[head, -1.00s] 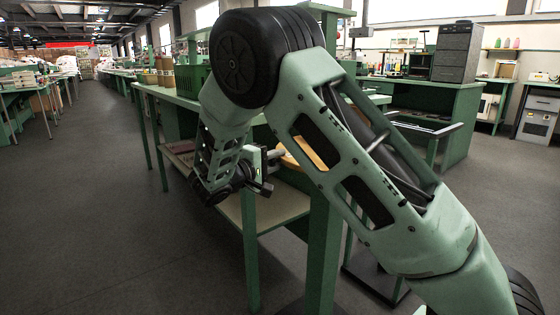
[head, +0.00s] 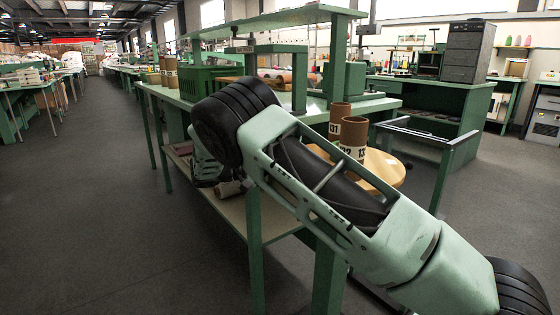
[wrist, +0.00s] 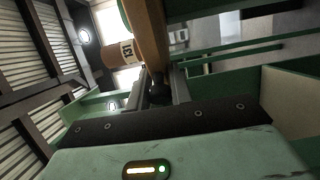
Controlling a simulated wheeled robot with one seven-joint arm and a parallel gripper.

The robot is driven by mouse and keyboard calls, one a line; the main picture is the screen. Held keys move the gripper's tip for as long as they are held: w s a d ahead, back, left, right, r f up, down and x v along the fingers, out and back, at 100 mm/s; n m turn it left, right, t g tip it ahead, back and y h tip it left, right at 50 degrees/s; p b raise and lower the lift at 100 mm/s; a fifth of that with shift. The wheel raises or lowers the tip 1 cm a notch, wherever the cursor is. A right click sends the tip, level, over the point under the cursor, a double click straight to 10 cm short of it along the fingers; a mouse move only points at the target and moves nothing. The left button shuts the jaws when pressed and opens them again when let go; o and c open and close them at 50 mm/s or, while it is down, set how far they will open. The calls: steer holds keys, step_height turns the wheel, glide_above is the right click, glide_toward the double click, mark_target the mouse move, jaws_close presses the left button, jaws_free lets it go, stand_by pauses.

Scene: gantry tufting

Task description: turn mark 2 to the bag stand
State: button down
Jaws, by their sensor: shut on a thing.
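A round wooden turntable (head: 392,172) stands beside the green bench, with brown tubes on it. One tube (head: 336,128) is labelled 131, and another numbered tube (head: 353,140) stands in front. In the wrist view the turntable's wooden edge (wrist: 148,32) runs up from my gripper, with a labelled tube (wrist: 118,54) beside it. My gripper (wrist: 162,88) is shut on a dark knob (wrist: 159,94) by this edge. My arm hides the gripper and the near part of the turntable in the head view. I cannot make out mark 2 or identify the bag stand.
The green bench (head: 385,104) has an upper shelf (head: 270,22), a green crate (head: 205,84) and a lower shelf (head: 232,212). A dark cabinet (head: 465,52) stands on a desk behind. The aisle floor (head: 90,200) at the left is clear.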

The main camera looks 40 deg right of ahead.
steer(key=shift+w+d+m+g, duration=0.4)
steer(key=shift+w+g, duration=0.1)
steer(key=shift+g, duration=0.1)
steer(key=c, duration=1.3)
jaws_free()
